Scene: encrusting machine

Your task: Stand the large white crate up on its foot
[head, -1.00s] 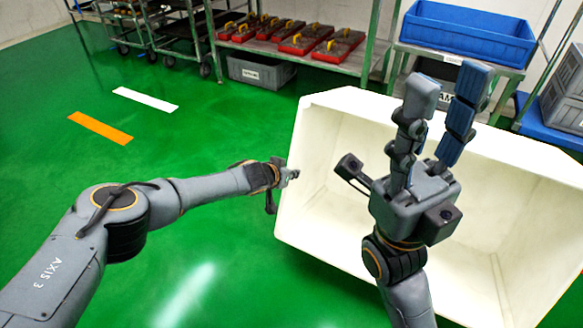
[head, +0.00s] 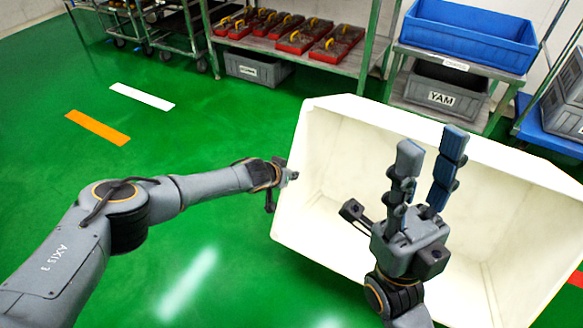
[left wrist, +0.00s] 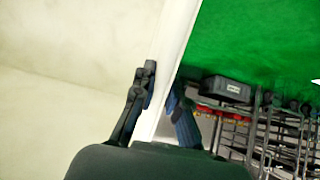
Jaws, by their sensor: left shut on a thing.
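The large white crate (head: 320,150) lies tipped on the green floor in the head view, its open side facing me. My left gripper (head: 290,174) is at the crate's left edge. In the left wrist view, the two fingers of my left gripper (left wrist: 164,82) sit on either side of the crate's wall (left wrist: 173,45), shut on it. My right gripper (head: 432,140) is open and empty, fingers pointing up, in front of the crate's opening. It hides part of the interior; whether it touches the crate cannot be told. The crate's underside is hidden.
Behind the crate stand a shelf with red trays (head: 333,44) and a rack holding a blue bin (head: 468,35) and a grey YAM bin (head: 445,88). Grey crates on a blue base (head: 545,128) are at the right. The floor (head: 200,120) at the left is clear.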

